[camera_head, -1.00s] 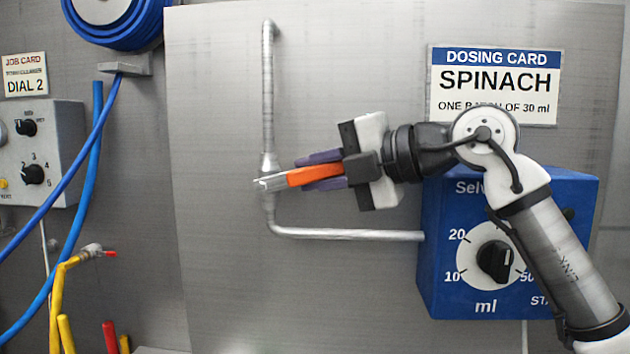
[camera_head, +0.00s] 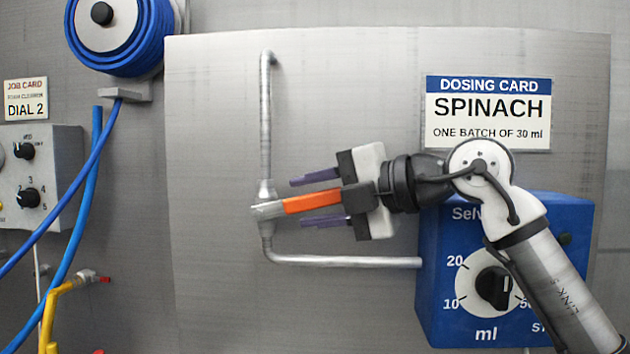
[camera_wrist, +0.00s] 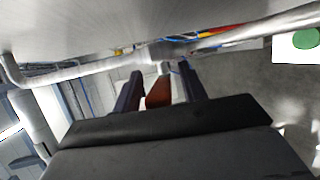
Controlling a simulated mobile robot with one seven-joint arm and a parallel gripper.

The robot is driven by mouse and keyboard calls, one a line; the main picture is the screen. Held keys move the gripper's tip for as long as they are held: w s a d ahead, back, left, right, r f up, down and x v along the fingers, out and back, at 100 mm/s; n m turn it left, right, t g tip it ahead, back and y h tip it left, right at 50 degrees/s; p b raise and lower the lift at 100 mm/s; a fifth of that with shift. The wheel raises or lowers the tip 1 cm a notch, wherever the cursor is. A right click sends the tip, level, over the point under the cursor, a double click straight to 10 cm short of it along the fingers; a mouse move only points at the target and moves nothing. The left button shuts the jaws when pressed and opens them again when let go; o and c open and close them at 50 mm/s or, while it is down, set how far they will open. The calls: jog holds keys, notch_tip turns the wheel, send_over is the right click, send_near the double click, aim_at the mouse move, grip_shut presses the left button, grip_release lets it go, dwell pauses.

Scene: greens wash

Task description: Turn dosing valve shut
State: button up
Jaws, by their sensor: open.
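The dosing valve's orange lever (camera_head: 312,203) points right from a fitting (camera_head: 266,208) on a grey pipe, across the line of the vertical pipe. My gripper (camera_head: 310,200) is open, with one purple finger above the lever and one below it. Gaps show between the fingers and the lever. In the wrist view the orange lever (camera_wrist: 159,93) stands between the two dark fingers of my gripper (camera_wrist: 158,88). The blue dosing box (camera_head: 440,280) has a black knob (camera_head: 494,286) on a white ml dial. Part of the box is behind my arm.
The pipe (camera_head: 340,262) bends from the valve to the blue box. A dosing card (camera_head: 488,112) reads "SPINACH, one batch of 30 ml". At left are a grey control box (camera_head: 38,172), a blue hose reel (camera_head: 115,30) and a yellow spray handle (camera_head: 58,290).

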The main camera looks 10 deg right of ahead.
jog(key=shift+r, duration=0.1)
notch_tip(320, 180, up, 20)
jog(key=p, duration=0.3)
jog(key=shift+c, duration=0.3)
